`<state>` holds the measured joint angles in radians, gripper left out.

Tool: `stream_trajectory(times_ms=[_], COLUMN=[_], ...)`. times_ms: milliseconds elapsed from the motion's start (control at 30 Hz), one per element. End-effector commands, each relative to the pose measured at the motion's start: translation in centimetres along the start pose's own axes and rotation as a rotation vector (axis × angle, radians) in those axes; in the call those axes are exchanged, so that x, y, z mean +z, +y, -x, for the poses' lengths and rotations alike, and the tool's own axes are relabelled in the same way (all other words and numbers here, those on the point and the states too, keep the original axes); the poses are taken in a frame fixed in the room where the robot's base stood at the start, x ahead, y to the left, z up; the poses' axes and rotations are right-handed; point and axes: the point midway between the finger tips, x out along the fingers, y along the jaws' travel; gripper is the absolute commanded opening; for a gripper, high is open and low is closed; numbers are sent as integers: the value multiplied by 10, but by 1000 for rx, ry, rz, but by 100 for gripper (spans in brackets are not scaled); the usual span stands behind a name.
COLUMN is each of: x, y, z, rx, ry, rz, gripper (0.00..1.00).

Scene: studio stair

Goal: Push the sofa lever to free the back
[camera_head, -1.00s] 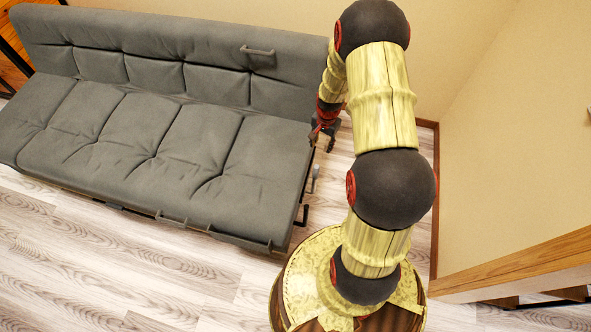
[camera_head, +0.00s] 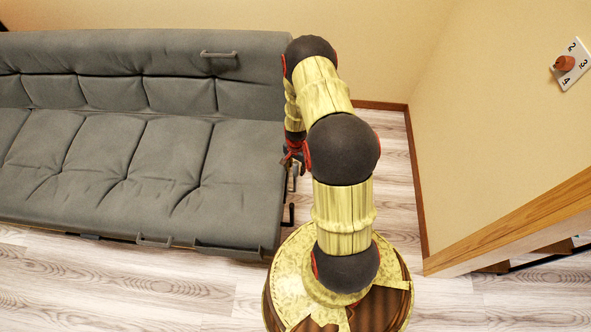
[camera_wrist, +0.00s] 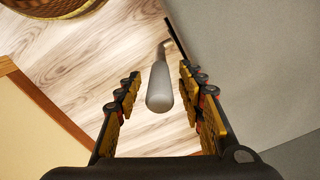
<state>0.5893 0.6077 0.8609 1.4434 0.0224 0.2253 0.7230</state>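The grey sofa (camera_head: 110,165) fills the left of the head view. Its back (camera_head: 150,85) stands raised behind the seat. The lever is at the sofa's right end; in the wrist view its grey rounded grip (camera_wrist: 159,90) lies between my gripper's two spread fingers, with visible room on both sides. My gripper (camera_wrist: 160,78) is open. In the head view my gripper (camera_head: 292,156) is small beside the sofa's right end, and my arm hides part of it. I cannot tell whether it touches the lever.
A handle (camera_head: 218,54) is on the sofa's back and another (camera_head: 155,241) on its front edge. A wall and a wooden ledge (camera_head: 520,222) are on the right, with a numbered dial plate (camera_head: 571,64) above. A strip of bare floor (camera_head: 393,165) lies between sofa and wall.

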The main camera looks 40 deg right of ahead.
Motion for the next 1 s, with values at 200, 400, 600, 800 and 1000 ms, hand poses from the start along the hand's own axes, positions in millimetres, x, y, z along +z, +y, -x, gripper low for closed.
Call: stream_trajectory(times_ms=[200,400,600,800,1000], x=[0,0,0,0,0], y=[0,0,0,0,0], z=[-3,-2,-2,-2,-2], rx=[-1,0,0,0,0], ry=[1,0,0,0,0], rz=[0,0,0,0,0], gripper=[39,33,22,11,0])
